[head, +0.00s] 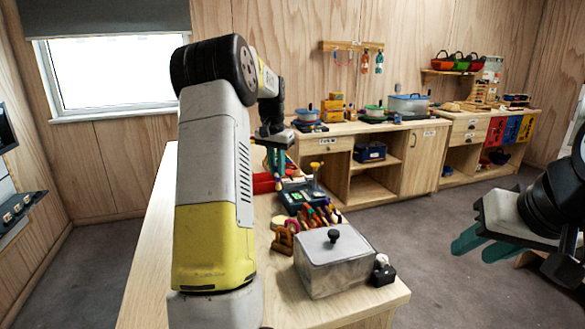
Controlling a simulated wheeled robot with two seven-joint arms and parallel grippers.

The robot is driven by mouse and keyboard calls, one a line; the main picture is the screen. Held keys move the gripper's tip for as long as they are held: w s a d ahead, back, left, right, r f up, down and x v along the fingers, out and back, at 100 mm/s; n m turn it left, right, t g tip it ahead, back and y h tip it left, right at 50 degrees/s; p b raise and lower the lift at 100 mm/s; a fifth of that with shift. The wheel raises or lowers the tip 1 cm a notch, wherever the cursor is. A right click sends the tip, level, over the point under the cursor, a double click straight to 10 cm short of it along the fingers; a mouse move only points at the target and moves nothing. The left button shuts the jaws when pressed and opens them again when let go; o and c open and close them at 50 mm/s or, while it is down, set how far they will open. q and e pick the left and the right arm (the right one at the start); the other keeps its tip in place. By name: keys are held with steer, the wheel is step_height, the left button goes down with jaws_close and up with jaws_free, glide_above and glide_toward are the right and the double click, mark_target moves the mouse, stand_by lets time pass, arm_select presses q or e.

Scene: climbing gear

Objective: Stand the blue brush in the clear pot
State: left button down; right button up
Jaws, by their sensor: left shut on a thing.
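My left gripper (277,168) points down above the far part of the wooden table. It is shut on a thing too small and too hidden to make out. My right gripper (482,248) is open and empty over the floor at the right, with its teal fingers apart. Several brush-like tools with coloured handles (318,214) lie in the middle of the table; I cannot tell for sure which is the blue brush. I cannot pick out a separate clear pot.
The wooden table (150,255) also bears a dark blue device (302,195), a red thing (263,183), a wooden piece (284,236) and a small black thing (383,272). My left arm hides its middle. A cabinet (390,165) with boxes stands behind.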

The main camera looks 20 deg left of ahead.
arm_select(q)
steer(key=shift+a+f, duration=0.2)
steer(key=shift+a, duration=0.1)
steer(key=shift+a+f, duration=0.1)
steer(key=shift+f, duration=1.9)
steer(key=shift+f, duration=0.3)
steer(key=shift+f, duration=0.75)
steer(key=shift+f, duration=0.5)
steer(key=shift+f, duration=0.55)
